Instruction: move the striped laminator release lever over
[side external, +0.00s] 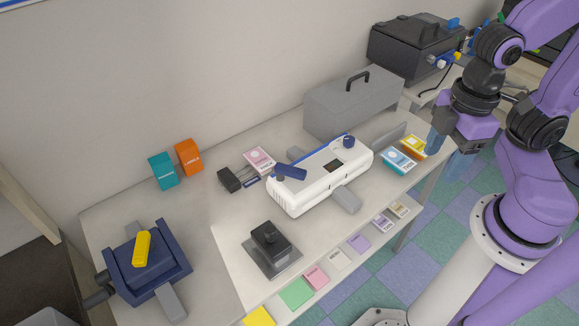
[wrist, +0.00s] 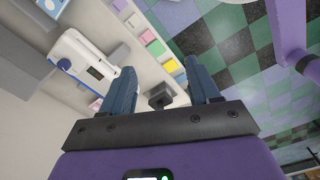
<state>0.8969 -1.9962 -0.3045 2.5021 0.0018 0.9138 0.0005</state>
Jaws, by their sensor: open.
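The white laminator (side external: 320,180) sits on the bench in the middle of the side view. A short dark blue lever (side external: 291,172) lies across its left end; I cannot make out stripes on it. A round blue knob (side external: 348,141) is at its far right end. The laminator also shows at the left of the wrist view (wrist: 80,52), partly behind my left finger. My gripper (side external: 446,150) is open and empty, off the bench's right end, well apart from the lever. Its two blue fingers spread wide in the wrist view (wrist: 160,68).
A grey case (side external: 350,103) stands behind the laminator. A black device (side external: 268,243) sits in front of it, and teal and yellow boxes (side external: 398,160) to its right. Several coloured pads (side external: 297,292) line the front edge. A navy device with a yellow handle (side external: 142,248) stands at left.

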